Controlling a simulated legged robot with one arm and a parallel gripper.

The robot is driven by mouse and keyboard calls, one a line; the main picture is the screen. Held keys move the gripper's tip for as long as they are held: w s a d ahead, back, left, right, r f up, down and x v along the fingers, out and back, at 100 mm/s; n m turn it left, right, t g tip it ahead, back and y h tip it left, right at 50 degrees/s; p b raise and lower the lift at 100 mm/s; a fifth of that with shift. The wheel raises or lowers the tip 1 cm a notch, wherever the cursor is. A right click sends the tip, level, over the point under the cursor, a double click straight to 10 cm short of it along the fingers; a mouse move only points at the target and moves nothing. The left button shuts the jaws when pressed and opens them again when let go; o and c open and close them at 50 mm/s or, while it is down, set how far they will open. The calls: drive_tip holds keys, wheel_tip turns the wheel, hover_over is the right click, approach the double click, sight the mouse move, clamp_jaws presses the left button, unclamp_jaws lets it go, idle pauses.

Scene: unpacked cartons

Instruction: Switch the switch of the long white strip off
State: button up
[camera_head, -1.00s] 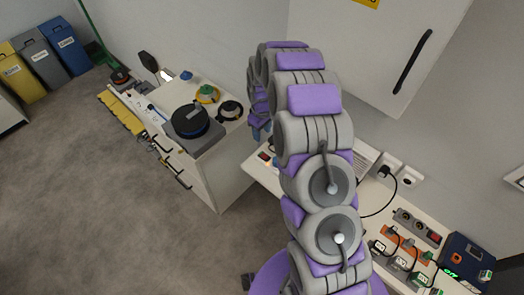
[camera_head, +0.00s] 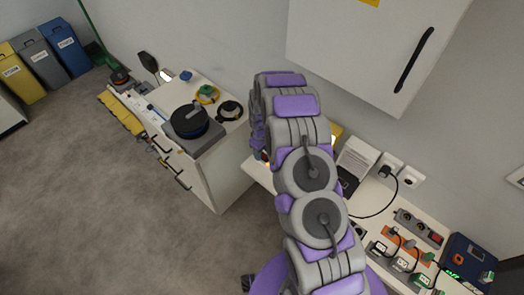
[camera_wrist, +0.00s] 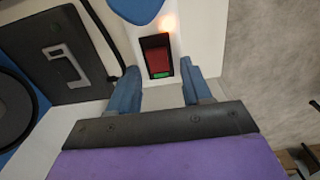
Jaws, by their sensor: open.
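In the wrist view, a white strip (camera_wrist: 195,32) runs in from the top, with a red rocker switch (camera_wrist: 157,62) in a black frame near its end. A green patch shows at the switch's lower edge, and an orange-white glow lies just above it. A blue round part sits further up the strip. My gripper (camera_wrist: 160,76) is open and empty, its two blue fingers apart on either side of the switch's lower part. I cannot tell whether they touch the strip. In the head view my arm hides the gripper and most of the strip.
A dark device (camera_wrist: 65,52) with a black cable lies left of the strip in the wrist view. In the head view, a white cabinet (camera_head: 365,50) hangs above the bench. An orange strip, plugs and a dark blue box (camera_head: 468,262) stand at the right.

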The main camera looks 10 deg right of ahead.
clamp_jaws()
idle(0.3)
drive_tip(key=shift+s+d+f+t+y+b, duration=0.15)
drive_tip(key=shift+t+y+b, duration=0.25)
drive_tip(key=shift+b, duration=0.2)
drive_tip(key=shift+s+d+r+t+y+b, duration=0.1)
drive_tip(key=shift+t+y+b, duration=0.2)
drive_tip(key=shift+t+b, duration=0.5)
drive_tip(key=shift+b, duration=0.2)
